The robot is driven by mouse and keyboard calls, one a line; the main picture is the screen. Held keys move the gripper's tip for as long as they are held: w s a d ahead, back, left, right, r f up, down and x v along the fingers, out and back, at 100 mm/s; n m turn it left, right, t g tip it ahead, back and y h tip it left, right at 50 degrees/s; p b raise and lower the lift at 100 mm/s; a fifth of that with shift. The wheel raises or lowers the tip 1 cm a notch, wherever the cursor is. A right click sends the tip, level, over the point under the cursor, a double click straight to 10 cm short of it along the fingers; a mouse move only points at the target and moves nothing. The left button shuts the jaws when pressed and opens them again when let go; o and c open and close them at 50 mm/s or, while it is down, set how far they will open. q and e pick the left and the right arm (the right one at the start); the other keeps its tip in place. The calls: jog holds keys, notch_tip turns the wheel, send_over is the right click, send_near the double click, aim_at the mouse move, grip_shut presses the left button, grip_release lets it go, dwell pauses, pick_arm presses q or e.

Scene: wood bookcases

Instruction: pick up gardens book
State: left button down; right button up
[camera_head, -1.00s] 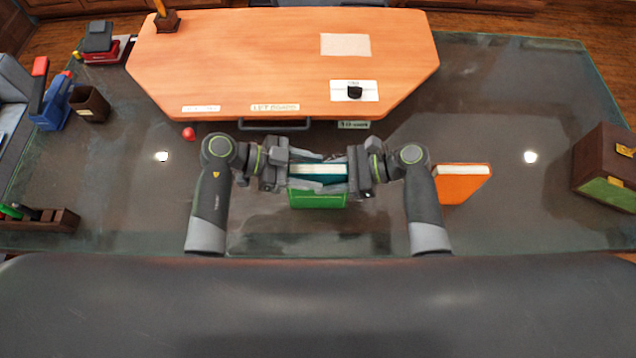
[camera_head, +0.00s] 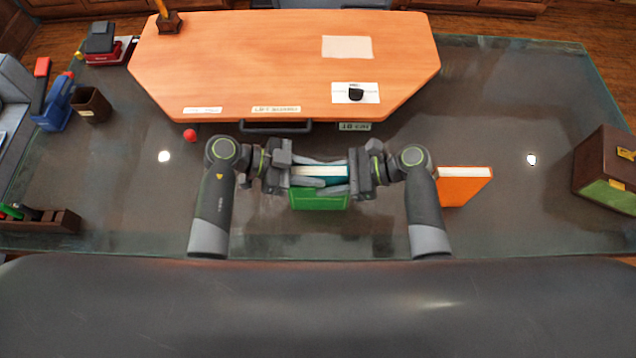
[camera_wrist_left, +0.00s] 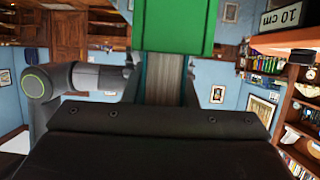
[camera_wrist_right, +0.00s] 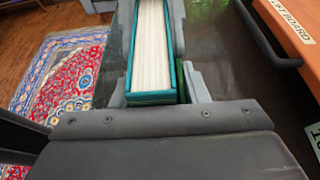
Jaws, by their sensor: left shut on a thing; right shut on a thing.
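A teal book (camera_head: 320,171) with cream pages is between my two grippers, above the dark glass desk. My left gripper (camera_head: 305,173) is shut on its left part, and my right gripper (camera_head: 337,172) is shut on its right part. In the right wrist view the teal book (camera_wrist_right: 153,60) stands between the fingers, pages facing the camera. A green thing (camera_head: 319,200) shows just below the book; the left wrist view also shows a green panel (camera_wrist_left: 178,25) by the fingers. I cannot read a title, so I cannot tell which is the gardens book.
An orange book (camera_head: 465,184) is just right of my right arm. A wooden board (camera_head: 270,60) with a dark handle lies behind the grippers. A red ball (camera_head: 190,135) is at left, a brown box (camera_head: 607,170) at far right.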

pick_arm(q)
jog(key=shift+r, duration=0.1)
notch_tip(320, 180, up, 18)
dwell(0.5)
pick_arm(e)
jog(key=o, duration=1.1)
jog(key=shift+o, duration=0.2)
jog(key=shift+d, duration=0.1)
jog(key=v, duration=1.1)
jog(key=shift+d+r, duration=0.15)
jog(key=shift+d, duration=0.25)
